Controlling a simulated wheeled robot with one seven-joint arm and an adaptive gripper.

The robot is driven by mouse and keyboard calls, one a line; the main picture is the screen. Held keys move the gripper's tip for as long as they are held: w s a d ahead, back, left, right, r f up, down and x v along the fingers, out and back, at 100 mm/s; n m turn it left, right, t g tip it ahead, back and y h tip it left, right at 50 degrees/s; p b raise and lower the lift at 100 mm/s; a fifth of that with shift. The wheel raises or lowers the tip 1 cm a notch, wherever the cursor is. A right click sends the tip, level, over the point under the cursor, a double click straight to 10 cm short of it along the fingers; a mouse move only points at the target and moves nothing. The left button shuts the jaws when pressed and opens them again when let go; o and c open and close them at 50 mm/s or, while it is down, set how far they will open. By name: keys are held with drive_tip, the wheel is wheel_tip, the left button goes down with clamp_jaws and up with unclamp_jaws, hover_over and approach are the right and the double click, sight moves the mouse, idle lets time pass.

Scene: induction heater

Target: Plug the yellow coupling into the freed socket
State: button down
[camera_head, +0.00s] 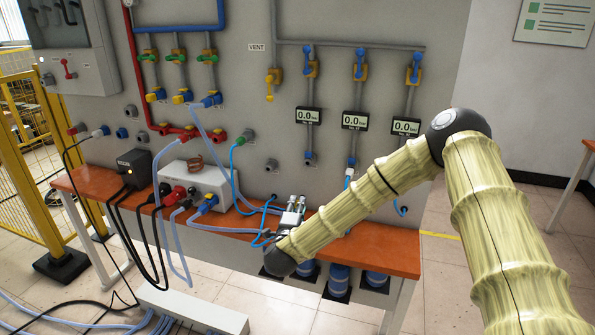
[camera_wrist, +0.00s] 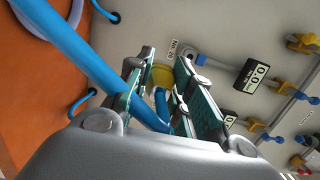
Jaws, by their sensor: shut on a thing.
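My gripper (camera_wrist: 164,66) is shut on the yellow coupling (camera_wrist: 162,76), whose round yellow part shows between the fingertips in the wrist view. A blue hose (camera_wrist: 95,62) runs in from the upper left and passes between the fingers. The fingers hide much of the coupling. In the head view my gripper (camera_head: 292,210) is low in front of the wall panel, above the orange bench, and the coupling cannot be made out there. I cannot tell which socket is the freed one, or whether the coupling touches the panel.
The orange bench (camera_head: 375,250) runs along the panel. A white box with a copper coil (camera_head: 205,180) and a black box (camera_head: 134,168) stand at its left, with several cables around them. Gauges (camera_head: 355,120) and valves are above. Blue cylinders (camera_head: 338,278) stand below the bench.

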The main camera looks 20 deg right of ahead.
drive_tip(key=w+d+r+m+g+h+p, duration=0.1)
drive_tip(key=w+r+m+h+p, duration=0.1)
drive_tip(key=w+r, duration=0.35)
drive_tip(key=w+d+r, duration=0.1)
drive_tip(key=w+d, duration=0.3)
drive_tip(key=w, duration=0.1)
drive_tip(key=shift+d+r, duration=0.15)
drive_tip(key=shift+r, duration=0.05)
idle(0.7)
drive_tip(key=shift+b, duration=1.1)
idle(1.6)
drive_tip(key=shift+w+d+r, duration=0.1)
drive_tip(key=shift+w+d, duration=0.2)
drive_tip(key=shift+w, duration=0.15)
idle(0.7)
drive_tip(key=c, duration=1.2)
unclamp_jaws()
